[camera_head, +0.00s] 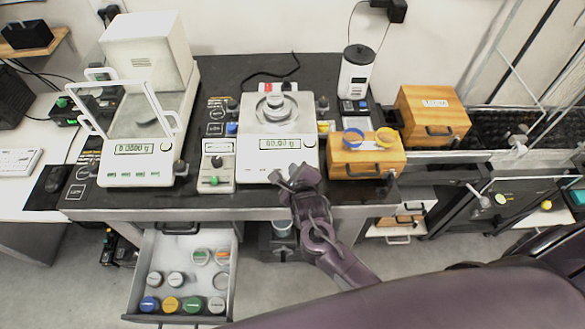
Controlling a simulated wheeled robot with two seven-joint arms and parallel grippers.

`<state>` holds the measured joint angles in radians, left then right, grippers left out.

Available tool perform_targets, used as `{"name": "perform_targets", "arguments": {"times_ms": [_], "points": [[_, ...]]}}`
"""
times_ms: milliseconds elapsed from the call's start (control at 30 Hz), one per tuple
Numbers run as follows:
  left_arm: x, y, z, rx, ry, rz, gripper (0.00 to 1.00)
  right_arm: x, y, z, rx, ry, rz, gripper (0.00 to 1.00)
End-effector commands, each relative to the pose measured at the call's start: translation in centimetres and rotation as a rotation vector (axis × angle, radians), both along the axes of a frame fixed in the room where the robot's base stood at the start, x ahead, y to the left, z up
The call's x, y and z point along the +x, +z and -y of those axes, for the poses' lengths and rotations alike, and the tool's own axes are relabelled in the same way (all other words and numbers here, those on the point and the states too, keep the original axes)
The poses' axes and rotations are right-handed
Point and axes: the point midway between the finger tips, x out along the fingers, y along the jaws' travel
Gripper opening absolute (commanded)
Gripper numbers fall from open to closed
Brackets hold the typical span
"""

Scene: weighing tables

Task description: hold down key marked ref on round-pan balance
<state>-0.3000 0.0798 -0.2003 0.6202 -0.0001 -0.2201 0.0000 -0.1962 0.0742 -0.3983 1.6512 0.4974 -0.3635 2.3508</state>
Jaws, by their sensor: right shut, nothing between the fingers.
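The round-pan balance (252,160) stands in the middle of the dark table, with a weight (274,101) on its pan and a lit display (280,143). My right gripper (291,176) is shut and empty at the balance's front edge, below the display. It covers part of the front panel where keys would sit. The key marked ref cannot be made out, and I cannot tell whether the fingertips touch a key. My left gripper is not in view.
A balance with an open glass draft shield (140,158) stands at the left. A grey control box (217,172) sits just left of the round-pan balance. A wooden box (367,160) with two tape rolls is at the right. An open drawer (143,265) with several jars juts out below.

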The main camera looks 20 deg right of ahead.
Motion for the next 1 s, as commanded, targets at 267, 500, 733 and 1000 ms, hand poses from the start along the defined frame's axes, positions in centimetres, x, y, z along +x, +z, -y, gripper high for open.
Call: {"name": "perform_targets", "arguments": {"times_ms": [267, 500, 733, 1000], "points": [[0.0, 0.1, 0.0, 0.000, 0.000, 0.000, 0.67, -0.1, 0.1, 0.0, 0.000, 0.000, -0.001, 0.00], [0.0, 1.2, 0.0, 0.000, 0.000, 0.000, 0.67, -0.3, 1.3, -0.1, 0.002, -0.002, -0.002, 0.00], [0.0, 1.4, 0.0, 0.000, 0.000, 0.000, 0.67, -0.5, 1.5, -0.1, 0.000, 0.000, -0.001, 0.00], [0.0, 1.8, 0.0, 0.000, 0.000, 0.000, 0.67, -0.5, 1.9, -0.2, 0.000, 0.001, -0.001, 0.00]]}}
